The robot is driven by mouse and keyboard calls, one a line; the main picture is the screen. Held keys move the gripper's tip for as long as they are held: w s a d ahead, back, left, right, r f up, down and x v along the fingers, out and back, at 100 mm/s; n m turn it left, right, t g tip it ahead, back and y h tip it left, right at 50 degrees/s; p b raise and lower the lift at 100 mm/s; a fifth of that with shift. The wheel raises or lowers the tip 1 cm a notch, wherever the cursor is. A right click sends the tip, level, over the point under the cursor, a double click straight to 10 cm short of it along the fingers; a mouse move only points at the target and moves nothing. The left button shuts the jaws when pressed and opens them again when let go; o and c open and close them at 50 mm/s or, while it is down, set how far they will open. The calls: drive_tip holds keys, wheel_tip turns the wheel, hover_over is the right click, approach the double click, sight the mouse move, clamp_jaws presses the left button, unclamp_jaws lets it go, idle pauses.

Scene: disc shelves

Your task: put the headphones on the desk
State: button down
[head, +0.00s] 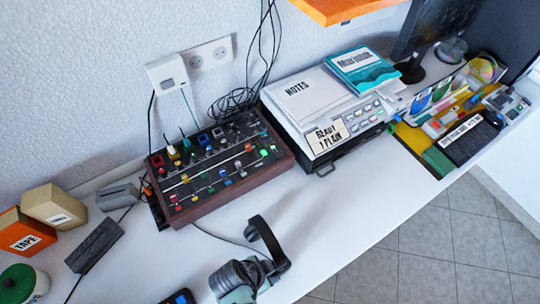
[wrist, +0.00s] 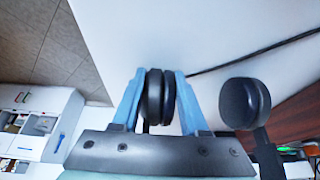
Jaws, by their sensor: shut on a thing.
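The dark headphones (head: 266,240) are over the front part of the white desk (head: 335,222), at the bottom middle of the head view. I cannot tell whether they touch the desk top. In the wrist view, my gripper (wrist: 158,98) has its two blue fingers shut on one black ear cup (wrist: 154,97) of the headphones. The other ear cup (wrist: 245,103) hangs free to the right of the fingers.
A mixer with coloured knobs (head: 218,165) stands behind the headphones. A stack with a notes binder (head: 308,92) is to its right. A tape box (head: 24,236), a dark block (head: 94,245) and a green-lidded tin (head: 22,284) are at the left. Desk right of the headphones is clear.

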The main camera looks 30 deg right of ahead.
drive_tip(key=shift+f, duration=0.15)
drive_tip(key=shift+c, duration=2.2)
unclamp_jaws()
